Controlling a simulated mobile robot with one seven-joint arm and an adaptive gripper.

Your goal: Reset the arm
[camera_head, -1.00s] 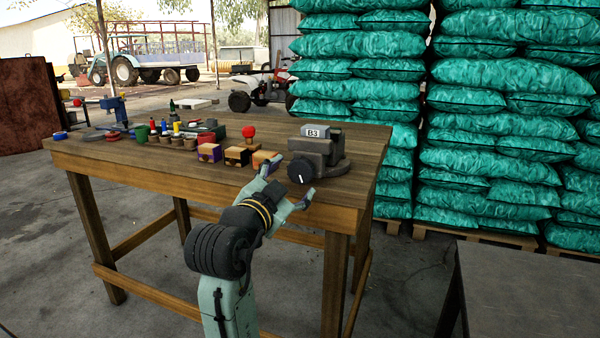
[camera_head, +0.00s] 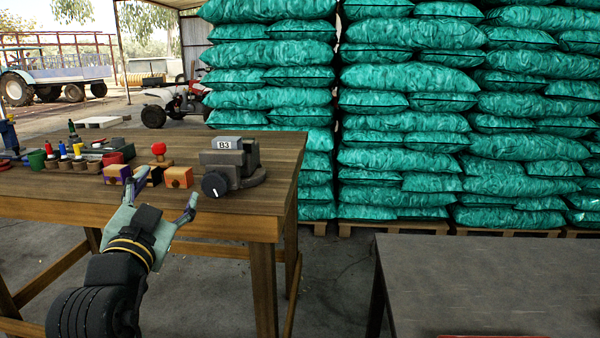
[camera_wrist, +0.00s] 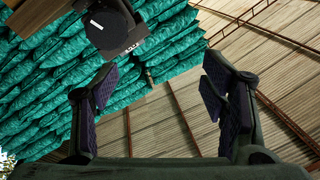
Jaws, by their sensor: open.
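My gripper (camera_head: 160,197) is open in the head view, its two fingers spread apart and pointing away from my body. It is at the front edge of the wooden table (camera_head: 225,200), just in front of and left of the grey device labelled B3 (camera_head: 230,165). In the wrist view, nothing lies between the open fingers (camera_wrist: 165,95).
Small blocks (camera_head: 178,177), a red-knobbed item (camera_head: 159,150) and several small pots stand on the table's left part. A dark grey table (camera_head: 480,275) is at the front right. Stacked teal sacks (camera_head: 400,120) fill the back. Floor shows between the tables.

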